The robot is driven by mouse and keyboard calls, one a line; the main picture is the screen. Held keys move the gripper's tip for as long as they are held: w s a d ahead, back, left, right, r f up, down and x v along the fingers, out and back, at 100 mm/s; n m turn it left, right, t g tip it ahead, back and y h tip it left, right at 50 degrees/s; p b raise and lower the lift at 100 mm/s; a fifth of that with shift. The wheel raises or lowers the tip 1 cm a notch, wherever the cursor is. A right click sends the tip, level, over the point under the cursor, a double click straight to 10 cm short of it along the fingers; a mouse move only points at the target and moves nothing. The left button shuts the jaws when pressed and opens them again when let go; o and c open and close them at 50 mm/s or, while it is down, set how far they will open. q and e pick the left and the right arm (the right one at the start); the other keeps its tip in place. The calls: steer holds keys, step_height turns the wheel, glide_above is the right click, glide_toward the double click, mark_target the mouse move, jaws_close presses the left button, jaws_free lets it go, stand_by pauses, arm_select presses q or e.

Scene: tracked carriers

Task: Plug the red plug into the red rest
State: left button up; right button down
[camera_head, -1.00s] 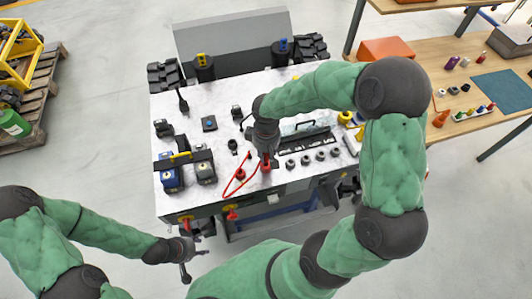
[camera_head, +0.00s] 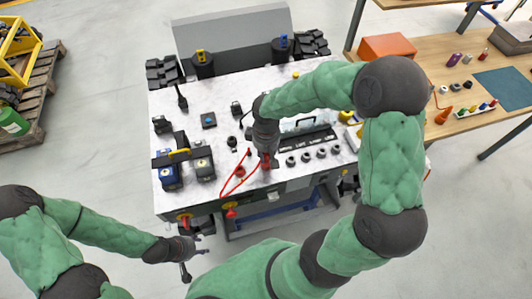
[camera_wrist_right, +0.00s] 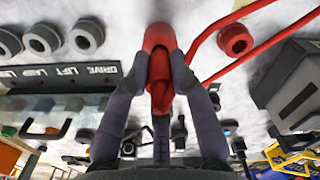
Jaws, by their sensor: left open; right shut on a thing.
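The red plug (camera_wrist_right: 158,42) is between the fingers of my right gripper (camera_wrist_right: 160,75), which is shut on it; in the head view the plug (camera_head: 267,163) is partly covered by the gripper (camera_head: 266,150) over the carrier top's front part. A red cable runs from the plug side. A red ring-shaped holder (camera_wrist_right: 236,41), which looks like the red rest, sits beside the plug, apart from it; it also shows in the head view (camera_head: 240,172), left of the gripper. I cannot tell whether the plug touches the surface. My left gripper (camera_head: 194,251) is open and empty, in front of the carrier.
Dark ring holders (camera_head: 306,157) stand in a row right of the plug. A labelled black panel (camera_wrist_right: 62,76) lies behind them. Two battery-like blocks (camera_head: 170,174) stand at the left. Red and yellow fittings (camera_head: 231,212) are on the carrier's front edge.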

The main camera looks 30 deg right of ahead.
steer(key=shift+f+b, duration=0.55)
steer(key=shift+f, duration=0.2)
steer(key=c, duration=1)
jaws_free()
steer(key=shift+r, duration=0.1)
step_height(320, 180, up, 12)
steer(key=shift+f, duration=0.1)
